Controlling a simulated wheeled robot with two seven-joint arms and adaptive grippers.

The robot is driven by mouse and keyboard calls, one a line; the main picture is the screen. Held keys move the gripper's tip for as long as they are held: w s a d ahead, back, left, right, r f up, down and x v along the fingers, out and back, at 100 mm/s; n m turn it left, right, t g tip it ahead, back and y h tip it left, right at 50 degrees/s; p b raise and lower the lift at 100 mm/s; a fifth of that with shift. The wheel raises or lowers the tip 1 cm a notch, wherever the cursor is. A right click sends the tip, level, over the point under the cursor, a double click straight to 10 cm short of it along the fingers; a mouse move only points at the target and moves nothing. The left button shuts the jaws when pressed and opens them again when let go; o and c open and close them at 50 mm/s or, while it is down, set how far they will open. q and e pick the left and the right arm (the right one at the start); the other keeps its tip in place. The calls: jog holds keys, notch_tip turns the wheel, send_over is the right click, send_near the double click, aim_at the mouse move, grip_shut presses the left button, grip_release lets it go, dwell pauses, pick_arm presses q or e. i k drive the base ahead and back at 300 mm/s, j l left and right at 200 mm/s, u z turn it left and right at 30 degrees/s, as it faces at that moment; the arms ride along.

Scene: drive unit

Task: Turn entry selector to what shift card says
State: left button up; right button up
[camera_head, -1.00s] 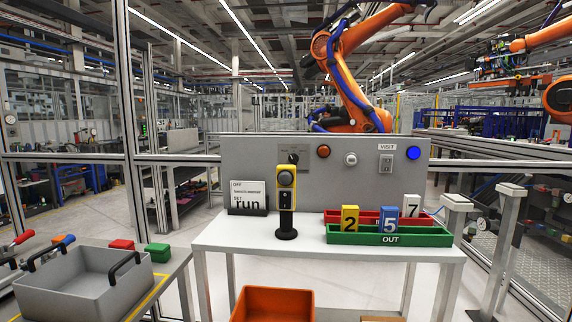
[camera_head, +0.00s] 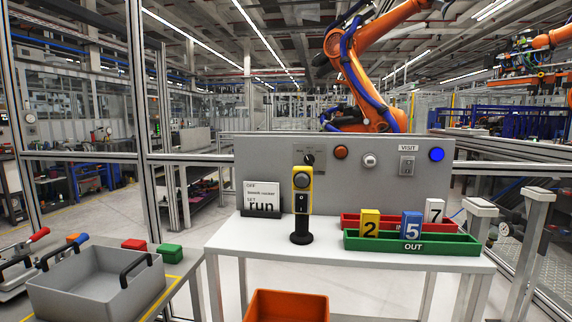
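The shift card (camera_head: 261,198) stands in a dark holder at the left of the white table. Its large bottom word reads "run"; the smaller lines above include "OFF" and "SET", and one line is too small to read surely. The entry selector (camera_head: 309,159) is a small black knob on the grey panel (camera_head: 262,160). The yellow pendant (camera_head: 302,190) on its black stand is in front and hides part of the panel below the knob. The knob's labels and pointing direction are too small to tell. Neither of my grippers is in view.
A red tray (camera_head: 350,220) and green OUT tray (camera_head: 460,245) hold number tags at the table's right. An orange bin (camera_head: 318,305) sits below the table front. A grey handled bin (camera_head: 95,290) stands on the left bench. The table's front left is clear.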

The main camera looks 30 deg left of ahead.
aim_at(309, 159)
jog(key=i+j+u, duration=0.1)
jog(key=u, duration=0.3)
jog(key=i+j+u, duration=0.15)
jog(key=u, duration=0.25)
jog(key=i+j+u, duration=0.1)
jog(key=u, duration=0.35)
